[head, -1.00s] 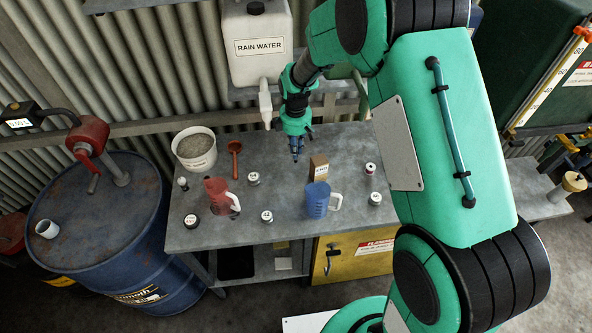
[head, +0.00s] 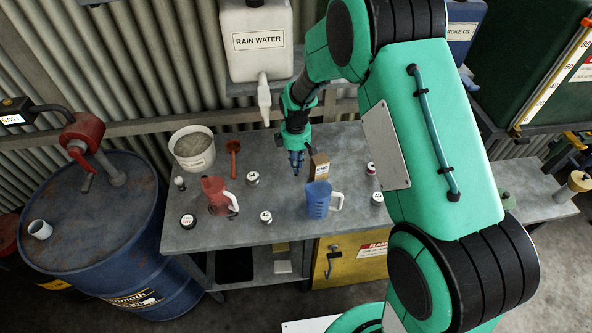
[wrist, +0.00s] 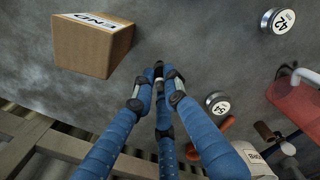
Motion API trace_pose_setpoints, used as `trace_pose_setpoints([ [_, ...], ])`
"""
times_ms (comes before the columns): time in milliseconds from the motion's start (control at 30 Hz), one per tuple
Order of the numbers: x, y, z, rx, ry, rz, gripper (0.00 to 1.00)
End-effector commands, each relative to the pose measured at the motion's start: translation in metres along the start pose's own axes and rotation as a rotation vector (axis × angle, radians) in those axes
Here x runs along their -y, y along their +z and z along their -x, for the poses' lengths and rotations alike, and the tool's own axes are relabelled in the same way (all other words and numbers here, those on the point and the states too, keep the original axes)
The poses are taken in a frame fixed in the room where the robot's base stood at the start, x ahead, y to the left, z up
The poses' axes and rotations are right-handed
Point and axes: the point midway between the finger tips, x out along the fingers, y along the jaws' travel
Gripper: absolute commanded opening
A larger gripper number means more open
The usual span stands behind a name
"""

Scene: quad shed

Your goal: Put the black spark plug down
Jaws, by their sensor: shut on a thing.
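My gripper (head: 296,172) is over the grey metal bench (head: 205,238), left of the small brown box, pointing down. In the wrist view its blue fingers (wrist: 158,84) are shut around the black spark plug (wrist: 158,68). Only a small dark part of the plug shows between the fingertips, and the fingers hide the rest. In the head view I cannot make out the plug. The bench top also fills most of the wrist view (wrist: 195,45). I cannot tell whether the plug touches it.
The brown box (head: 319,168) stands close to the gripper. A blue jug (head: 318,200) is in front, a red jug (head: 214,195) to the left. Several round labelled tins, including one (head: 252,178), stand around.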

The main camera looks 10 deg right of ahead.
Motion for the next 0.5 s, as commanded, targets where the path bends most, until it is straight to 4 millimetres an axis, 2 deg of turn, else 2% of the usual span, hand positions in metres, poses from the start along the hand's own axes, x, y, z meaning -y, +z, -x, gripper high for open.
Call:
trace_pose_setpoints([
  [33,0.001,0.000,-0.011,0.001,-0.002,0.000,0.00],
  [200,0.001,0.000,-0.030,0.001,-0.002,0.000,0.00],
  [500,0.000,0.000,-0.033,0.000,0.000,0.000,0.00],
])
